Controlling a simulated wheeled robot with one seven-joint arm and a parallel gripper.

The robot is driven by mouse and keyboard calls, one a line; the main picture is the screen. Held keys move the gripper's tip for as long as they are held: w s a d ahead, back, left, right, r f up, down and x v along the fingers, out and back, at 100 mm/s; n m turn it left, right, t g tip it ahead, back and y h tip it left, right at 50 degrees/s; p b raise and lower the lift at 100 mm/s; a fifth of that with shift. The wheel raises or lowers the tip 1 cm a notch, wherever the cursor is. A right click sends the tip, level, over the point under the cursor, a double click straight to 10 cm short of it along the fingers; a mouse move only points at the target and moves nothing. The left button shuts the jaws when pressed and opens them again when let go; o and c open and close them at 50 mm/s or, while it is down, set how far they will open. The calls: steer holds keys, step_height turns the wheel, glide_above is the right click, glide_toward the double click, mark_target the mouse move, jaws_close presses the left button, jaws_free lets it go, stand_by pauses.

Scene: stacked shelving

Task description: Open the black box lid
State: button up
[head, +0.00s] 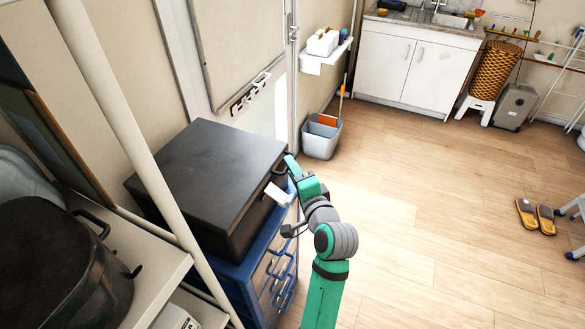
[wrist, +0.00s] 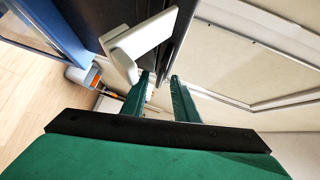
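The black box (head: 212,165) sits on a blue drawer unit. Its flat lid (head: 215,160) is down. A white latch-like piece (head: 278,195) sticks out from its front; it looks large in the wrist view (wrist: 140,42). My gripper (head: 290,163) is at the box's front right edge, beside the far end of the white piece. In the wrist view, the two green fingers (wrist: 161,80) are apart, with a gap between them. Their tips are close to the dark box edge (wrist: 178,45); I cannot tell whether they touch it. Nothing is seen held.
The blue drawer unit (head: 262,278) stands under the box. A white-framed shelf (head: 150,262) with a dark pot (head: 55,265) is at the left. A grey bin (head: 321,140) stands by the wall beyond the box. The wooden floor at the right is mostly clear.

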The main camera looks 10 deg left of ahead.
steer(key=shift+w+a, duration=0.2)
steer(key=shift+w, duration=0.15)
steer(key=shift+c, duration=0.3)
jaws_close()
stand_by(1.0)
